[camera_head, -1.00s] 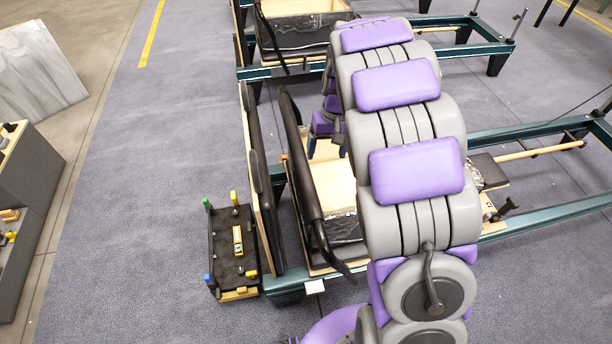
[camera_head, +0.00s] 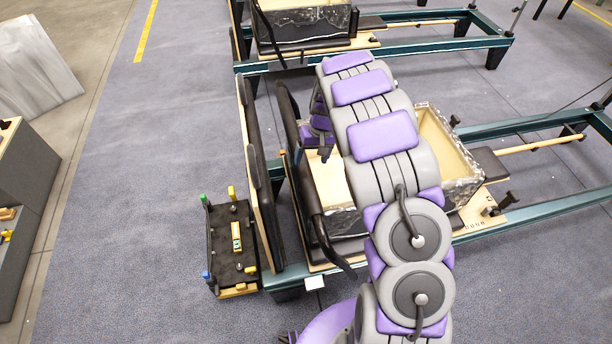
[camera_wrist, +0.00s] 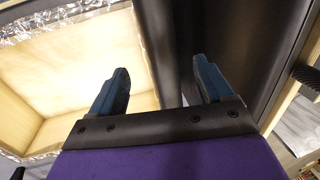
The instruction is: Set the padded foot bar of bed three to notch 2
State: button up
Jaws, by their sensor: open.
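The padded foot bar (camera_head: 308,200) is a long black bar across the near end of the middle reformer bed, beside a black padded upright board (camera_head: 262,185). My gripper (camera_head: 325,152) is partly hidden by my arm in the head view and hangs just right of the bar's far part. In the wrist view my gripper (camera_wrist: 160,66) is open, its two dark blue fingers apart. A black padded length (camera_wrist: 160,40), seemingly the bar, runs beyond and between the fingertips; contact cannot be told. The bed's number and the notches cannot be read.
A low black tray with coloured pegs (camera_head: 232,262) is on the floor at the bed's left. Another reformer (camera_head: 400,48) stands behind.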

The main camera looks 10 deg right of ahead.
aim_at(307, 172)
jog(key=f, duration=0.3)
jog(key=a+f+b, duration=0.1)
jog(key=f, duration=0.4)
jog(key=shift+a+f+b, duration=0.3)
jog(key=shift+a+f, duration=0.05)
jog(key=shift+a, duration=0.05)
grip_shut()
jog(key=d+r+y+p, duration=0.1)
jog(key=d+r+y, duration=0.1)
jog(key=d, duration=1.2)
jog(key=shift+r+y, duration=0.25)
jog(key=shift+y, duration=0.25)
jog(key=shift+w, duration=0.1)
grip_release()
